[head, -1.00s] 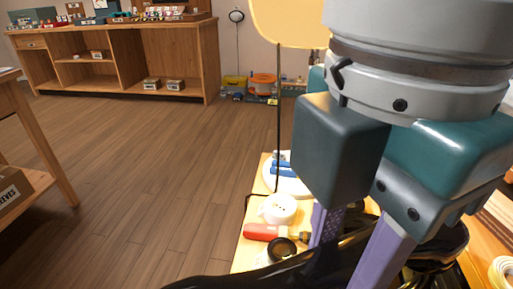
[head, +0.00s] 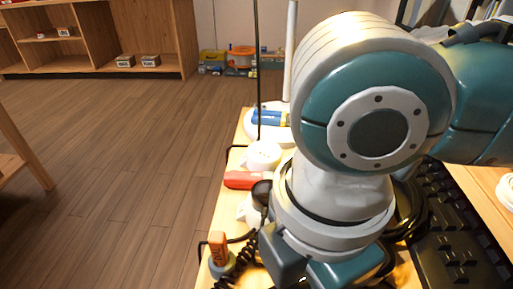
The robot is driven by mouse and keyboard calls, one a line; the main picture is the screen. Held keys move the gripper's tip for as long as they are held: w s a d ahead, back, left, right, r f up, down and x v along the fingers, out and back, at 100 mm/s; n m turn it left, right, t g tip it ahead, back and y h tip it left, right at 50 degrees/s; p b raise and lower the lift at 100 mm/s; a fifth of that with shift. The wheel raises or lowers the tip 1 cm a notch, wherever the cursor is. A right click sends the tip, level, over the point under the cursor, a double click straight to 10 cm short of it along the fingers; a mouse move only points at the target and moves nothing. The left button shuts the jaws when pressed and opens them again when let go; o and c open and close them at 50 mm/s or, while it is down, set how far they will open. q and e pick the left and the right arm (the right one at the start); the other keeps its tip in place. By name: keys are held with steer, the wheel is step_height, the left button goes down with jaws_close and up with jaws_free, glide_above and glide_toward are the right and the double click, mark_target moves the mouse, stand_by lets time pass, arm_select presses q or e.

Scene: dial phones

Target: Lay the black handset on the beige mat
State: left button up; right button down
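My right gripper (head: 318,268) points down at the bottom of the head view, and its arm comes in from the right. Its fingers are cut off or hidden, so I cannot tell if it is open, shut or holding something. I cannot make out the black handset; it may be behind the gripper or below the frame. A black coiled cord (head: 243,262) lies at the table's left edge beside the gripper. I cannot pick out the beige mat. My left gripper is not in view.
A red-handled tool (head: 245,180), a white round socket (head: 264,155) and a blue item on a white dish (head: 270,118) stand along the narrow wooden table. An orange-topped item (head: 218,250) is near its left edge. Open floor (head: 110,170) lies left.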

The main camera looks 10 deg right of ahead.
mark_target(301, 286)
steer(key=shift+f, duration=0.15)
steer(key=shift+c, duration=2.4)
jaws_free()
step_height(301, 286, up, 12)
steer(key=p, duration=0.5)
steer(key=shift+r, duration=0.2)
